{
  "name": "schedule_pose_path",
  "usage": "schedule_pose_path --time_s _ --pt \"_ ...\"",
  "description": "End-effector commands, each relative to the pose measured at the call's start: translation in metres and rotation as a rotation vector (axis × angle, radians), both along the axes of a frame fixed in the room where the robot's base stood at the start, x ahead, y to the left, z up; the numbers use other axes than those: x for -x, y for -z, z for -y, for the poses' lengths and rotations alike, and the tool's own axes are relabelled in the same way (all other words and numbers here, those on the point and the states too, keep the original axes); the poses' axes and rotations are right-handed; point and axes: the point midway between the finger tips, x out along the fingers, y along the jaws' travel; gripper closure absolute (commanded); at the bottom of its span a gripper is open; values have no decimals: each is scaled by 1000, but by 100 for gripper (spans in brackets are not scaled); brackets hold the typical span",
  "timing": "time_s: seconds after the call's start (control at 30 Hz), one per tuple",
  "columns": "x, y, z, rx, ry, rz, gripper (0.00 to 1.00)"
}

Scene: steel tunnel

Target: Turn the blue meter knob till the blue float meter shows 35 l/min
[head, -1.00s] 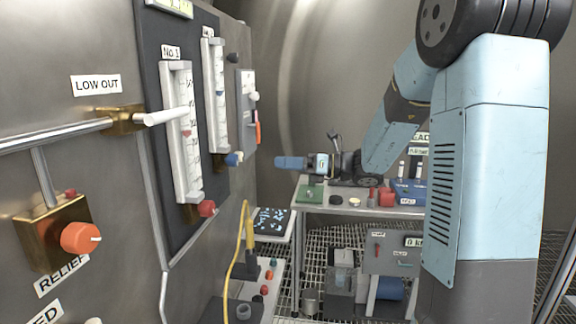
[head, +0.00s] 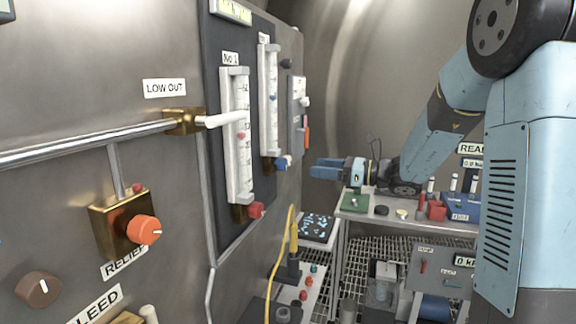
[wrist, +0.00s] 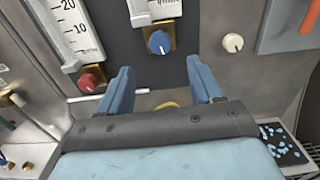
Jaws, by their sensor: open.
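The blue float meter (head: 263,110) is the farther, right-hand white tube on the dark panel. Its blue float (head: 273,98) sits around mid-height; the scale figures are too small to read. The blue knob (head: 283,163) is at the tube's foot. In the wrist view the blue knob (wrist: 160,41) is beyond the fingertips, roughly centred between them, on a brass block. The meter's lower end shows above it. My gripper (head: 316,168) is open and empty, its blue fingers pointing at the panel, a short gap from the knob. It also shows in the wrist view (wrist: 158,76).
A second meter, No.1 (head: 237,135), with a red knob (head: 256,210), stands left of the blue one. A white knob (wrist: 232,43) and an orange handle (wrist: 300,15) are to the right. A steel table (head: 400,218) with small objects stands behind and below my gripper.

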Motion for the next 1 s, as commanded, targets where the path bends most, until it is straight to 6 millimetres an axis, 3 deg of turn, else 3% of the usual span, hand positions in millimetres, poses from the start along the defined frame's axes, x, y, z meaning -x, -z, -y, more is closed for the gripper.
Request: schedule_pose_path --time_s 0.5,0.7,1.0 --pt "-29 0 -81 -1 -2 -2 35" --pt "-34 0 -94 0 0 -1 35" --pt "-35 0 -97 0 0 -1 35"
